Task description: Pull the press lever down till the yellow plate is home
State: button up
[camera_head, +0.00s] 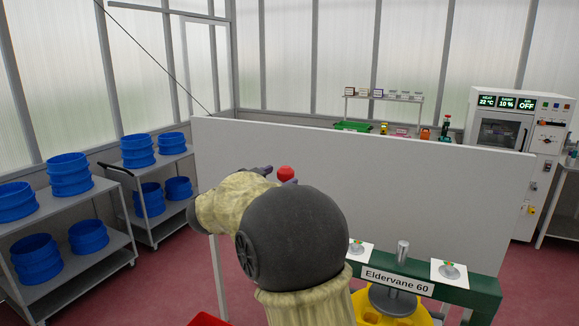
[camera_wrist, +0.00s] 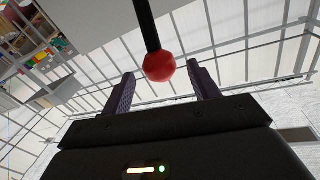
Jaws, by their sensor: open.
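The press lever's red ball knob (camera_wrist: 160,66) sits at the end of a black rod (camera_wrist: 146,25) in the wrist view. My gripper (camera_wrist: 158,80) is open, with one finger on each side of the knob and a gap on both sides. In the head view the red knob (camera_head: 286,173) shows just above my arm, by the gripper fingers (camera_head: 277,174). The green press frame (camera_head: 484,292), labelled "Eldervane 60", stands at the lower right. A yellow part (camera_head: 374,309) shows beneath it, partly hidden by my arm. The lever's rod is hidden in the head view.
A grey panel (camera_head: 440,185) stands behind the press. Carts with blue tubs (camera_head: 67,173) are at the left. A white oven cabinet (camera_head: 505,110) and a small shelf (camera_head: 384,98) stand at the back right. A red object (camera_head: 206,319) shows at the bottom edge.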

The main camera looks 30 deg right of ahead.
aim_at(290, 172)
jog(key=p+x, duration=0.1)
jog(key=x, duration=0.4)
jog(key=shift+w+d, duration=0.1)
jog(key=shift+d, duration=0.15)
grip_shut()
jog(key=shift+f, duration=0.1)
